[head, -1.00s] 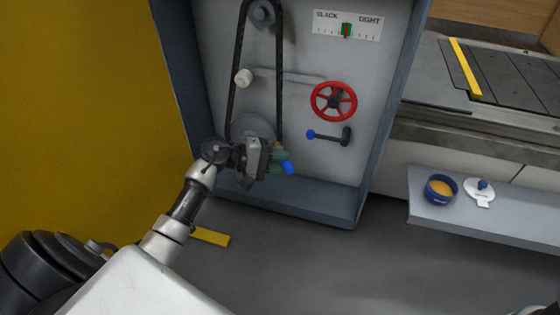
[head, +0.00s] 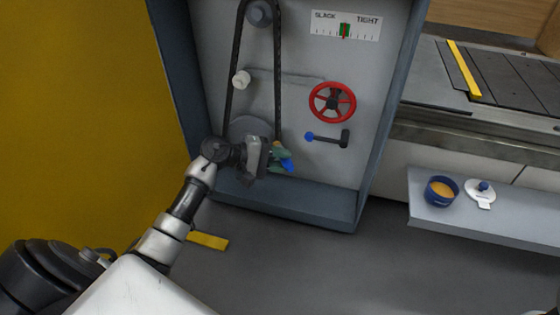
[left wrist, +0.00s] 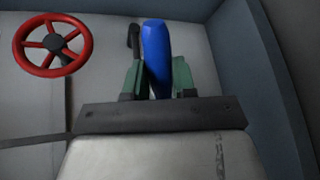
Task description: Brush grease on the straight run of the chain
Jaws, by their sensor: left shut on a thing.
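My left gripper (head: 276,160) is in front of the lower part of the chain panel, shut on a blue-handled brush (head: 287,165). In the left wrist view the blue handle (left wrist: 156,55) stands between the green fingers. The brush's bristles are hard to make out; a small tan bit shows just above the fingers, close to the chain's right run. The dark chain (head: 278,75) loops from a small upper sprocket (head: 259,13) to a large lower one (head: 250,128), partly hidden by my gripper. A blue tub (head: 441,190) of orange-yellow grease sits on the right shelf. My right gripper is not in view.
A red handwheel (head: 332,102), which also shows in the left wrist view (left wrist: 53,45), and a blue-knobbed lever (head: 328,138) stick out right of the chain. A white idler roller (head: 241,80) sits by the left run. The tub's white lid (head: 480,194) lies beside it. The tension gauge (head: 345,26) is above.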

